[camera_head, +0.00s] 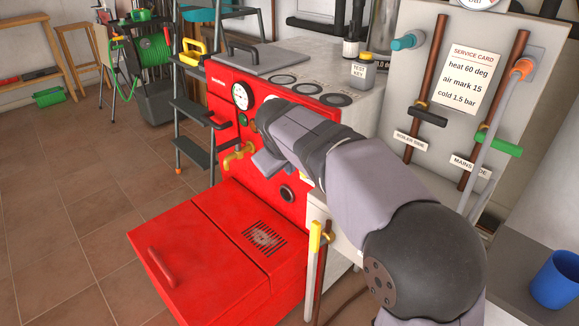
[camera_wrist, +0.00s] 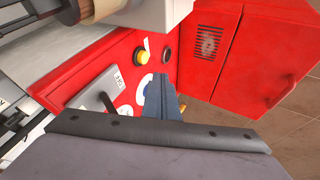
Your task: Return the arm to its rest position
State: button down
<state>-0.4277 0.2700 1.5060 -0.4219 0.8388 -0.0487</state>
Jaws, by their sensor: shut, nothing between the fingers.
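My arm reaches from the bottom right of the head view up and left, its wrist end in front of the red boiler (camera_head: 219,166). My gripper (camera_wrist: 161,82) is shut and empty in the wrist view, its blue-grey fingers pointing at the boiler's red front panel. A round white gauge (camera_head: 240,96) shows left of my wrist in the head view; in the wrist view the fingers partly cover a white dial (camera_wrist: 146,86). I cannot tell whether the fingertips touch the panel.
The boiler's red lower box (camera_head: 200,250) juts out below my wrist. A yellow-handled lever (camera_head: 315,238) stands close under the arm. Pipes and a service card (camera_head: 470,80) are on the right panel. A blue cup (camera_head: 555,280) stands at far right.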

jog(key=shift+s+f, duration=0.1)
dwell(0.5)
jog(key=s+d+f+m+g, duration=0.25)
jog(key=s+d+f, duration=0.35)
jog(key=s, duration=0.4)
jog(key=s+d+f+m+g, duration=0.25)
jog(key=s+d+f, duration=0.35)
jog(key=s, duration=0.5)
jog(key=s+d+f+m+g, duration=0.2)
jog(key=s+d+f+m, duration=0.15)
jog(key=s+f, duration=0.55)
notch_tip(320, 180, up, 35)
jog(key=p, duration=3.4)
jog(key=shift+s+r+n+y+p, duration=0.15)
jog(key=shift+s+n+y+p, duration=0.2)
jog(key=shift+y, duration=0.05)
